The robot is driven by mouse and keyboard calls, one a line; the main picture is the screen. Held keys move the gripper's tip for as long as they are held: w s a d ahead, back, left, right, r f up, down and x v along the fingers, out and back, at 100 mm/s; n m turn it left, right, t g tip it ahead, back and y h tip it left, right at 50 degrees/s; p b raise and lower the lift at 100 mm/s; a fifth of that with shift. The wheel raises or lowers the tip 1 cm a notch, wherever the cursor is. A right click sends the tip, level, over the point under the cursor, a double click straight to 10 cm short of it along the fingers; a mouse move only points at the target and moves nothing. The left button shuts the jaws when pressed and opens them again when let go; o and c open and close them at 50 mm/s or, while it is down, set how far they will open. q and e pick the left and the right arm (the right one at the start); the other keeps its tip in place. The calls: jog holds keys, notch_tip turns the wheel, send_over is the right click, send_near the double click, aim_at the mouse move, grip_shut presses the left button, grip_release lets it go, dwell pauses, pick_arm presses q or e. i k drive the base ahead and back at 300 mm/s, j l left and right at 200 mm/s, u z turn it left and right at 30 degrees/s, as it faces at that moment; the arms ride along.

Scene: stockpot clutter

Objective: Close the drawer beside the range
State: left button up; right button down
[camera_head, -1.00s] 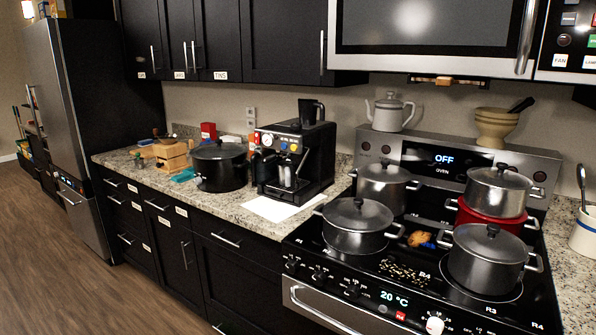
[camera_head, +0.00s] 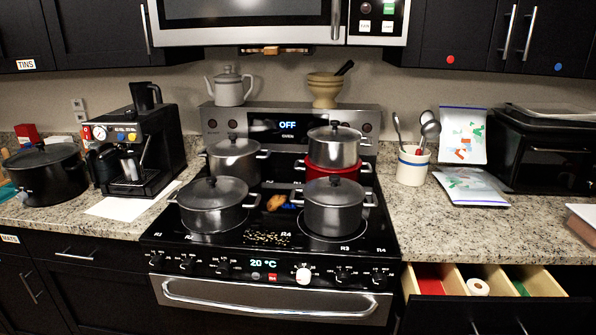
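An open drawer (camera_head: 488,312) with a black front is pulled out to the right of the range (camera_head: 275,262), below the counter. Its light wooden inside has dividers. It holds something red (camera_head: 430,284), a white roll (camera_head: 478,287) and something green at the right. The lower part of the drawer front runs out of the picture. Neither of my grippers is in view.
Several pots stand on the range, including a front right pot (camera_head: 333,207). The right counter (camera_head: 440,220) holds a utensil crock (camera_head: 412,165), plastic bags (camera_head: 470,187) and a black appliance (camera_head: 545,155). A coffee machine (camera_head: 137,150) stands on the left counter.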

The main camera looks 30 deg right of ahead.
aim_at(437, 300)
jog(key=k+z, duration=0.2)
jog(key=z, duration=1.95)
